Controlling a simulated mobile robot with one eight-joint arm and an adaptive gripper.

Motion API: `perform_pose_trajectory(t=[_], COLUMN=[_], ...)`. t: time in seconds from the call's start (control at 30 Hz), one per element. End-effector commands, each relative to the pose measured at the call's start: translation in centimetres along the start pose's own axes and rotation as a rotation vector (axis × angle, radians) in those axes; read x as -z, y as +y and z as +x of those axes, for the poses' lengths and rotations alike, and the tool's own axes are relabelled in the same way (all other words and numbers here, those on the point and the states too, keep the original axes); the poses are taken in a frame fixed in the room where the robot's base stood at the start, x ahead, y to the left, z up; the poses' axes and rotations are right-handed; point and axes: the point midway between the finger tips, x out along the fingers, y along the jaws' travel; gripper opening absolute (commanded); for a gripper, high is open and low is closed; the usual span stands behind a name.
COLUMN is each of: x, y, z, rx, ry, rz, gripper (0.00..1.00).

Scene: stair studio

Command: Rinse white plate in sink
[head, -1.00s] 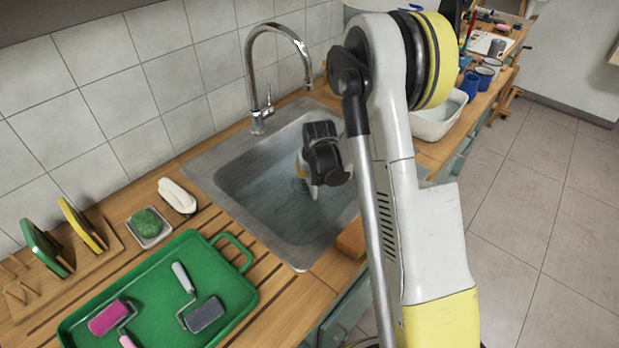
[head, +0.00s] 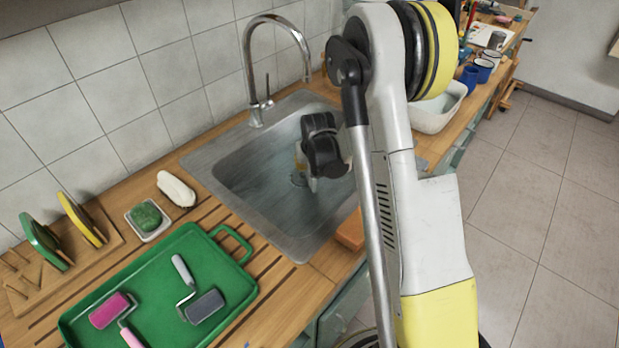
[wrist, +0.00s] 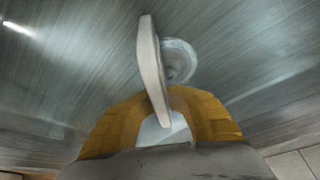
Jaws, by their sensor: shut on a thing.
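The steel sink (head: 236,185) is set in the wooden counter, with a chrome tap (head: 258,85) at its back edge. In the wrist view, my gripper (wrist: 160,104) has its yellow fingers shut on the white plate (wrist: 149,62), which stands nearly edge-on. The round drain (wrist: 180,62) lies just beyond the plate. In the head view, my gripper (head: 304,168) is inside the sink basin and a pale sliver of the plate (head: 313,185) shows beneath it. My arm hides part of the basin's right side. I cannot tell whether water is running.
A green tray (head: 160,255) with rollers lies left of the sink. A green sponge (head: 146,215) in a dish, a white brush-like item (head: 176,188) and a rack (head: 85,250) with green and yellow plates stand behind it. A white basin (head: 440,118) is at right.

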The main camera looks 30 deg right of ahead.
Motion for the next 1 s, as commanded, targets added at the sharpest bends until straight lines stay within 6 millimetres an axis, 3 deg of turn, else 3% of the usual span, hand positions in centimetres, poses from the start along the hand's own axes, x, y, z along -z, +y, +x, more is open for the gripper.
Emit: perform_pose_trajectory(t=[0.43, 1.0], x=[0.1, 2.0], y=[0.0, 0.0], z=[-0.3, -4.9], rx=[0.000, 0.000], ry=[0.000, 0.000], rz=[0.000, 0.000], gripper=[0.00, 0.00])
